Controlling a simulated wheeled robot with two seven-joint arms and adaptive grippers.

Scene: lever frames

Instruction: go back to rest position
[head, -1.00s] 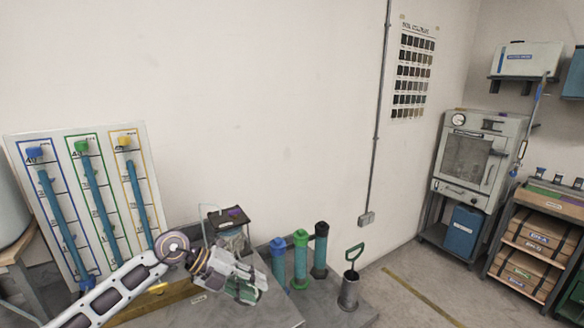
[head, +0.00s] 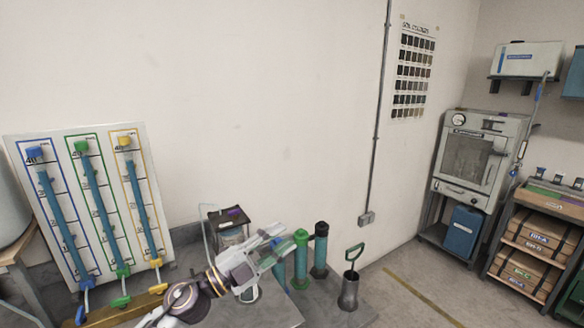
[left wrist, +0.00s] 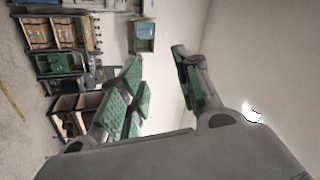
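My left gripper (head: 272,254) is in the air at the lower middle of the head view, pointing right, in front of the standing tubes. In the left wrist view its green-padded fingers (left wrist: 158,72) are spread apart with nothing between them. It is well to the right of the white board (head: 62,148), which carries three blue-teal tubes with blue, green and yellow caps. At the board's foot are a blue lever (head: 80,314), a green lever (head: 121,301) and a yellow lever (head: 158,288). My right gripper is not in view.
Green-topped (head: 300,260) and dark-topped (head: 320,250) tubes stand close to the left gripper. A small dark-topped stand (head: 228,216) is behind it. A metal pot with a green-handled tool (head: 349,290) is to the right. An oven (head: 468,160) and shelves of boxes (head: 535,240) are farther right.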

